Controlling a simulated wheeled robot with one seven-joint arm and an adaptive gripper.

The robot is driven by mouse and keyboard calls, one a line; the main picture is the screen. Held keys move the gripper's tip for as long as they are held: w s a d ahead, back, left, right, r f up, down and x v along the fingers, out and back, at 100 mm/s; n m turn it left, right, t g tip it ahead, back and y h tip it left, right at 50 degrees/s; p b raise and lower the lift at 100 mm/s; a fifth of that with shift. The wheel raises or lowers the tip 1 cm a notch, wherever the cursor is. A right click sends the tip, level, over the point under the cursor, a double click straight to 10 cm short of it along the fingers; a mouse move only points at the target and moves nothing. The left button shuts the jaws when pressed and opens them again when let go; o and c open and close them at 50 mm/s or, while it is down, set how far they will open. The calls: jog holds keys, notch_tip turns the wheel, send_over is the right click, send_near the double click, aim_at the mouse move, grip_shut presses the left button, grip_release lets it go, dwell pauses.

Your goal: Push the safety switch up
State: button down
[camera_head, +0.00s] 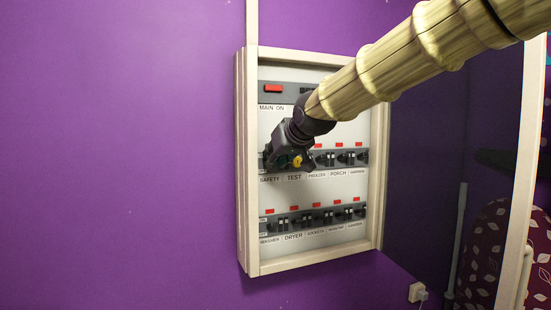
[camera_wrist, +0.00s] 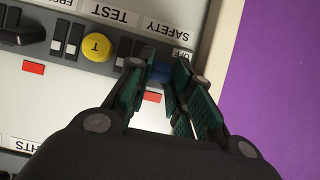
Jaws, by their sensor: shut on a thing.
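The breaker panel (camera_head: 320,190) is an open pale wooden box on the purple wall. My gripper (camera_head: 272,160) is at the left end of its middle row, above the SAFETY label (camera_head: 269,179), and covers most of the safety switch there. The wrist view is upside down relative to the panel. In it my gripper (camera_wrist: 172,92) has its green-padded fingers around the blue safety switch (camera_wrist: 160,69), next to the OFF mark. The fingers hide most of the switch, so I cannot tell whether it is up or down.
A yellow TEST button (camera_wrist: 97,46) sits beside the safety switch. Several black breakers with red markers continue along the middle row, with another row (camera_head: 312,217) below. The panel's wooden side frame (camera_wrist: 222,50) is close beside my gripper.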

jog(key=c, duration=1.3)
grip_release()
jog(key=shift+s, duration=0.1)
jog(key=v, duration=0.4)
jog(key=shift+f, duration=0.1)
jog(key=shift+v, duration=3.9)
